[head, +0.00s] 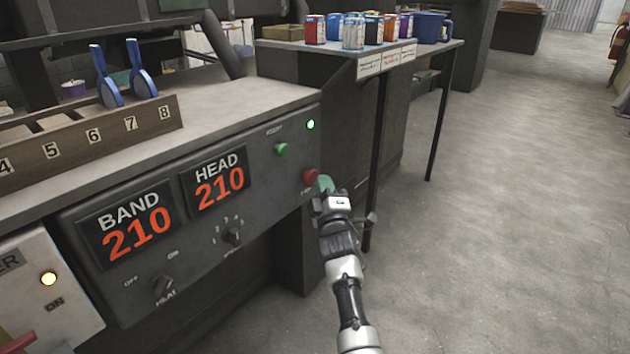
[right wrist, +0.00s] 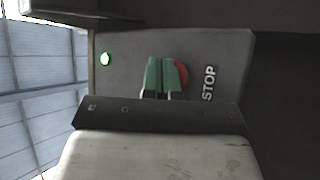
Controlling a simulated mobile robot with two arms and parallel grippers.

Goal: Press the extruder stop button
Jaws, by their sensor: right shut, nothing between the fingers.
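The red stop button (head: 310,176) is a round knob at the right end of the dark control panel. In the right wrist view the red button (right wrist: 183,75) sits beside the word STOP, partly hidden behind my fingertips. My right gripper (head: 323,184), with green fingertips, is at the button's right side in the head view. In the right wrist view its fingertips (right wrist: 165,74) are together, empty, and overlap the button's left part. I cannot tell whether they touch it. My left gripper is not in view.
The panel (head: 265,209) also carries a green button (head: 281,150), a lit green lamp (head: 310,125), two displays reading 210 and two knobs. A side table (head: 438,52) with several cans stands behind. Open floor (head: 500,230) lies to the right.

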